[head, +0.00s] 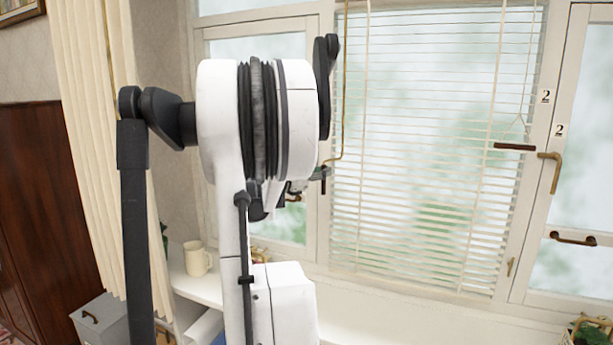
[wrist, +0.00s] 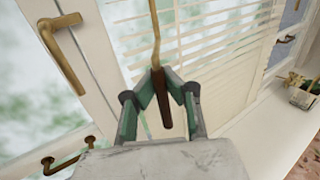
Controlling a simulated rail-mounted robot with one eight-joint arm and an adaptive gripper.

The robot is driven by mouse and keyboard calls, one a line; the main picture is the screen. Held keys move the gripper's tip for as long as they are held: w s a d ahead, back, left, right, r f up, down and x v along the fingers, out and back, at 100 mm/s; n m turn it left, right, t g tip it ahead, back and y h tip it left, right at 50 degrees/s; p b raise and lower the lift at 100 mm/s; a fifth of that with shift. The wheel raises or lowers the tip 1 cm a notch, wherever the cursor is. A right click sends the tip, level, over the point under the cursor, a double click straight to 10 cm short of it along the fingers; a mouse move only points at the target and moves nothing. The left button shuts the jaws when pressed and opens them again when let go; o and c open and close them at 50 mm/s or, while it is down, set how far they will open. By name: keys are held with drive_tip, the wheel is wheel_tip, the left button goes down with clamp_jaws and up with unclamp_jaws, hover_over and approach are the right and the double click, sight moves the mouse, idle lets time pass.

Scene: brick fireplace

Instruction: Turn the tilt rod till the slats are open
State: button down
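The blind's pale slats (head: 415,150) hang across the middle window in the head view, with light and green showing between them. They also show in the wrist view (wrist: 215,45). The thin brass tilt rod (head: 345,85) hangs at the blind's left side and bends near its lower end. In the wrist view the tilt rod (wrist: 155,35) runs down to a brown handle between my gripper's fingers (wrist: 160,76). The fingertips converge and appear shut on the handle. In the head view my gripper (head: 322,174) is small and partly hidden by my arm.
A brass window handle (head: 552,170) and a lower latch (head: 573,238) stick out on the right frame. A cord with a dark bar (head: 515,147) hangs on the blind's right. A mug (head: 197,258) stands on the shelf at left. A potted plant (head: 592,330) is at lower right.

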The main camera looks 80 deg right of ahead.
drive_tip(key=shift+w+g, duration=0.15)
drive_tip(key=shift+g, duration=0.15)
drive_tip(key=c, duration=1.7)
unclamp_jaws()
drive_tip(key=shift+c, duration=0.2)
drive_tip(key=v, duration=1.2)
drive_tip(key=shift+r, duration=0.2)
drive_tip(key=shift+w+d, duration=0.1)
